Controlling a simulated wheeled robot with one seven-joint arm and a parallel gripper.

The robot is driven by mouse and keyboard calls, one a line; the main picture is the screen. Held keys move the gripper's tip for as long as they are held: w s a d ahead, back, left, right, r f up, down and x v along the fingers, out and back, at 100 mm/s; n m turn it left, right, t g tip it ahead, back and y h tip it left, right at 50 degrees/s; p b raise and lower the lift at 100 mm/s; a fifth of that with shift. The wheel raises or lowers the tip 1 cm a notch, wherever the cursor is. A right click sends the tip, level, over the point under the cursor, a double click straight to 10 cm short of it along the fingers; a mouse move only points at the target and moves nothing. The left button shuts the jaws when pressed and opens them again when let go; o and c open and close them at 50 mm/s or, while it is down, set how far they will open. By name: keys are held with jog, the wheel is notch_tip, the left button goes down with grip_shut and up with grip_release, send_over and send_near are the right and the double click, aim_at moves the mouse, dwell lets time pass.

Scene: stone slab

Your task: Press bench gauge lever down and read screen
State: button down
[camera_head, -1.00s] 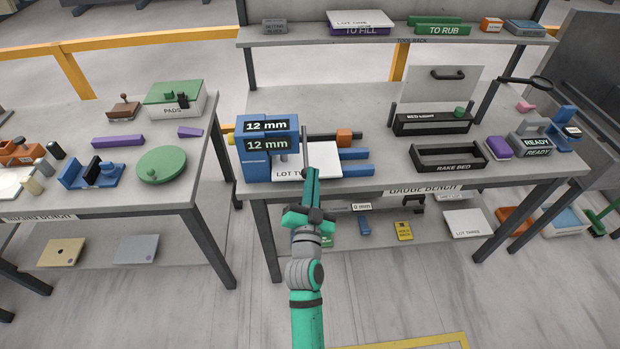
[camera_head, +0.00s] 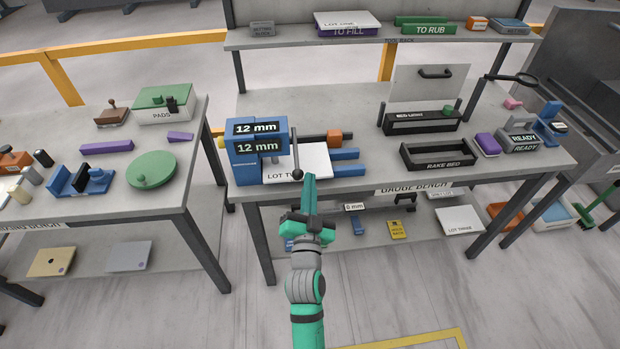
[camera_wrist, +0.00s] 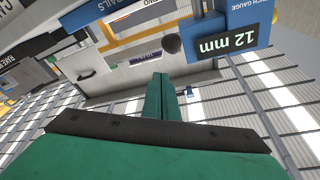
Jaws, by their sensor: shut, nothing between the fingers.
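The blue bench gauge (camera_head: 243,163) stands at the left end of the gauge bench, and its two screens (camera_head: 256,127) both read "12 mm". Its dark lever (camera_head: 295,150) reaches forward from the right side of the gauge and ends in a round knob (camera_head: 297,174). The knob (camera_wrist: 171,43) and a "12 mm" screen (camera_wrist: 229,40) also show in the wrist view. My green gripper (camera_head: 310,178) is shut and empty, just in front of and right of the knob. In the wrist view its fingertips (camera_wrist: 160,76) appear apart from the knob.
A white plate marked "LOT TWO" (camera_head: 315,158) lies at the gauge by blue rails (camera_head: 348,170). The black rake bed (camera_head: 438,155) is farther right. A shelf below holds a yellow piece (camera_head: 397,230).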

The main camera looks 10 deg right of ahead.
jog(key=s+a+f, duration=0.1)
jog(key=s+f, duration=0.3)
jog(key=s, duration=0.1)
jog(key=shift+s+a+f, duration=0.15)
jog(key=shift+s+a, duration=0.2)
jog(key=shift+s, duration=0.05)
jog(key=s+a+f+n+g+y, duration=0.15)
jog(key=s+a+f, duration=0.25)
jog(key=s, duration=0.4)
jog(key=s+a+f+n+y, duration=0.25)
jog(key=s+a+f, duration=0.2)
jog(key=s, duration=0.45)
jog(key=s+a+n+g+y, duration=0.1)
jog(key=s+n, duration=0.3)
jog(key=s, duration=1.4)
jog(key=shift+a+r+n+g+y, duration=0.3)
jog(key=shift+a+r+n+g, duration=0.1)
jog(key=shift+a+g, duration=0.35)
jog(key=shift+s+a, duration=0.1)
jog(key=shift+s, duration=0.05)
